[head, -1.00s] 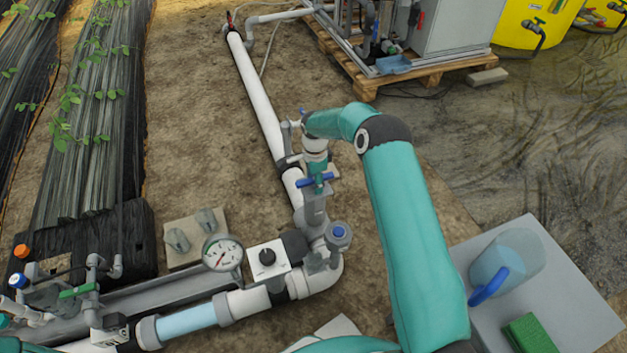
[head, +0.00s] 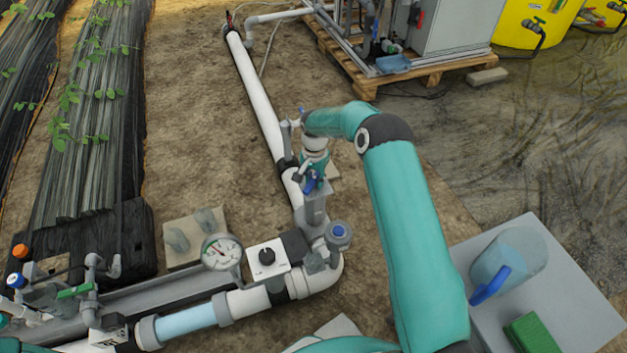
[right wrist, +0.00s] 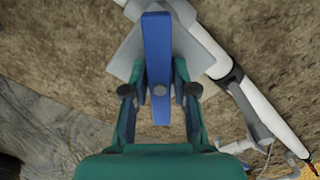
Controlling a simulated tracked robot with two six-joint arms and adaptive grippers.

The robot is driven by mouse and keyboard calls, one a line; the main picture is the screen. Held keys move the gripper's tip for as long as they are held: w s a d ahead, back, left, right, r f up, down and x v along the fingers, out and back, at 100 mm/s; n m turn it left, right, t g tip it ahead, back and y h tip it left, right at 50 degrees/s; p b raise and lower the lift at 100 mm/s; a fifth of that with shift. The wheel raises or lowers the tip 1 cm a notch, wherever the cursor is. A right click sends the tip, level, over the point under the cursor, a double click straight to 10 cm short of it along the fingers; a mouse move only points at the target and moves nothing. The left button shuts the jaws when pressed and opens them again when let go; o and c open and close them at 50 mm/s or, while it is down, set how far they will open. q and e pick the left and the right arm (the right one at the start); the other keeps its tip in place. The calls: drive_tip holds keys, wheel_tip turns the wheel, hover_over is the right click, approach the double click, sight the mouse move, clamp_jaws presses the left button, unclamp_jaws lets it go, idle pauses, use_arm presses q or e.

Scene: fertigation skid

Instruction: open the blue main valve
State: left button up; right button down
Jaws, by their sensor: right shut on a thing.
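The blue main valve handle (head: 311,184) is a flat lever on a grey valve in the white pipe line. In the head view it is partly hidden by my right gripper (head: 314,174). In the right wrist view the handle (right wrist: 158,45) runs upright between the fingers of my right gripper (right wrist: 160,92), which is shut on it. There the handle lies at a slant to the white pipe (right wrist: 245,100). My left gripper does not show.
A pressure gauge (head: 222,252), a white box with a black knob (head: 267,257) and a blue-capped fitting (head: 338,235) sit near the pipe bend. A grey table (head: 590,318) with a clear jug (head: 515,258) stands at right. Bare soil lies left of the pipe.

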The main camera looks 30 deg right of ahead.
drive_tip(key=n, duration=1.1)
drive_tip(key=c, duration=0.8)
unclamp_jaws()
drive_tip(key=shift+c, duration=0.2)
drive_tip(key=shift+r, duration=0.1)
wheel_tip(320, 180, up, 10)
drive_tip(key=p, duration=0.6)
